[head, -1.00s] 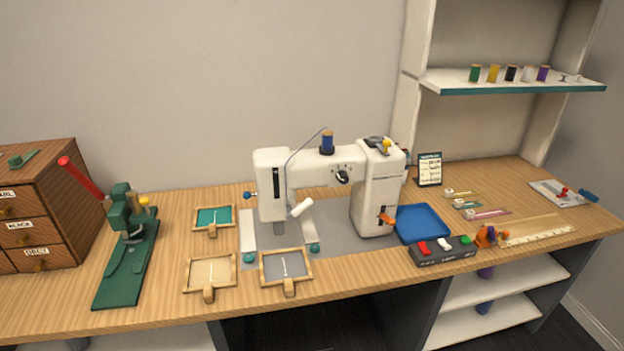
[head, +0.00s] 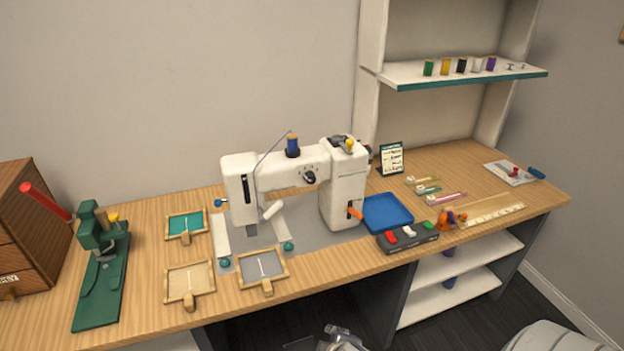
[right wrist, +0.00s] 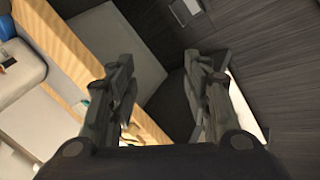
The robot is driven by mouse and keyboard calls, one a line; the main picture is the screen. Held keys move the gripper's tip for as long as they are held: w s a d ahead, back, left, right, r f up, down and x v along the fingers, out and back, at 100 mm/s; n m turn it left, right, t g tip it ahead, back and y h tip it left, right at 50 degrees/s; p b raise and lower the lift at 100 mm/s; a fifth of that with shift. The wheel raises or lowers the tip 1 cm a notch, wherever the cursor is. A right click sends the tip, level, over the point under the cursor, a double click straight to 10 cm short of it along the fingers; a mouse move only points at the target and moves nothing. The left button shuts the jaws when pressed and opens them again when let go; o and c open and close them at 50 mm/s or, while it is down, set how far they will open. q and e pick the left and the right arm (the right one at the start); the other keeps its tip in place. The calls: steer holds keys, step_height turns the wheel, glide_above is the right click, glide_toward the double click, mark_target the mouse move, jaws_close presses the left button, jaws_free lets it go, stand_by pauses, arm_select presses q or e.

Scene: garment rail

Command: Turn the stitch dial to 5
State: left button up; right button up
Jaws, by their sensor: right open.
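The white sewing machine (head: 295,183) stands on the wooden table. The dial is too small to read a number from. My right gripper (right wrist: 160,85) shows in the right wrist view with its two fingers apart, open and empty. Part of a gripper (head: 342,338) shows at the bottom edge of the head view, below and in front of the table, well apart from the machine. My left gripper is not identifiable in view.
A blue tray (head: 388,212) and a switch box (head: 408,238) stand right of the machine. Wooden frames (head: 190,300) lie in front and to its left. A green press (head: 100,260) stands farther left. A shelf with spools (head: 465,77) rises at the back right.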

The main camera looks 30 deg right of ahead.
steer(key=w+d+r+n+t+h, duration=0.3)
steer(key=w+d+r+n+t, duration=0.3)
steer(key=w+r+n, duration=0.4)
steer(key=n+t, duration=0.5)
steer(key=n, duration=0.8)
glide_toward(311, 181)
steer(key=p+x, duration=0.1)
steer(key=x, duration=0.7)
steer(key=shift+w, duration=0.25)
steer(key=shift+h, duration=0.3)
jaws_close()
